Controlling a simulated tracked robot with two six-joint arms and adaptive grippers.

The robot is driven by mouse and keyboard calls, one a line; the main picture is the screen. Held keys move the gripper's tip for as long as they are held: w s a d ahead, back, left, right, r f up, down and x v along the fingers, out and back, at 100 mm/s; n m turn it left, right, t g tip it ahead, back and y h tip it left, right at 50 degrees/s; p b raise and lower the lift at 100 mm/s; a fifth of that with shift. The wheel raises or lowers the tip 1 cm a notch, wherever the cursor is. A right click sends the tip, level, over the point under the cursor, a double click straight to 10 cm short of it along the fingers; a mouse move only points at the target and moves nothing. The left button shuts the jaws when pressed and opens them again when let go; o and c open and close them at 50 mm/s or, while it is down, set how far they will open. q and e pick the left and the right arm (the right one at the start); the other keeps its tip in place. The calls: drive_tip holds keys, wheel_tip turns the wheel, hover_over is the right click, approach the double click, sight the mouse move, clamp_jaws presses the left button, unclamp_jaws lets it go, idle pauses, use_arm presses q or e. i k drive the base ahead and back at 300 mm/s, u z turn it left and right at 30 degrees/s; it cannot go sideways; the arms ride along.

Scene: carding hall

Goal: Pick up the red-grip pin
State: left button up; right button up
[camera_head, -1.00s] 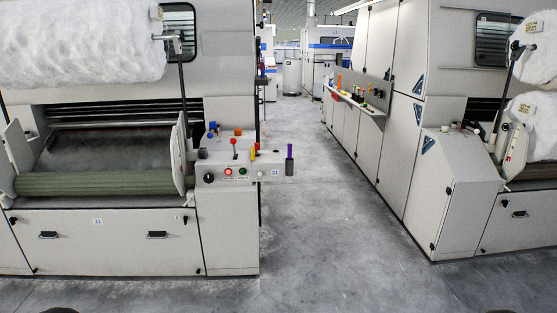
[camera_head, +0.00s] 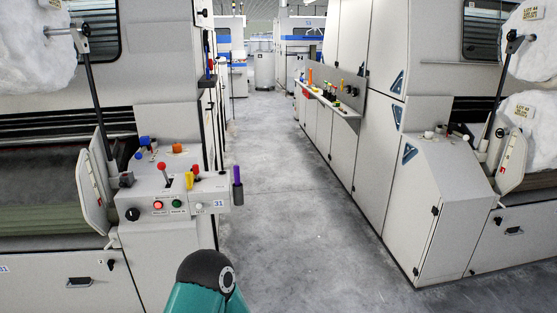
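Two red-topped items stand on the control box (camera_head: 160,235) of the left machine: a red knob on a stem (camera_head: 162,167) and a second red top (camera_head: 195,170) beside a yellow grip (camera_head: 189,181). I cannot tell which, if either, is the red-grip pin. Red also shows among the small items on the far right shelf (camera_head: 345,106), too small to make out. Neither gripper is in view; only a teal and black link of one of my arms shows at the bottom.
The box also bears a purple grip (camera_head: 238,175) at its right end, blue and orange knobs (camera_head: 177,148) and lit buttons. A grey aisle floor (camera_head: 290,200) lies open between the left machine and the right machine cabinet (camera_head: 440,205). White fibre rolls hang at both sides.

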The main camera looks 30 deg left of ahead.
sight(196, 169)
drive_tip(key=z, duration=0.05)
drive_tip(key=i, duration=1.65)
drive_tip(key=u, duration=0.9)
drive_tip(key=i, duration=1.05)
drive_tip(key=u, duration=0.95)
drive_tip(key=i, duration=0.2)
drive_tip(key=u, duration=0.15)
drive_tip(key=k, duration=0.85)
drive_tip(key=u, duration=0.15)
drive_tip(key=i, duration=0.9)
drive_tip(key=z, duration=0.2)
drive_tip(key=k, duration=0.45)
drive_tip(key=u, duration=0.05)
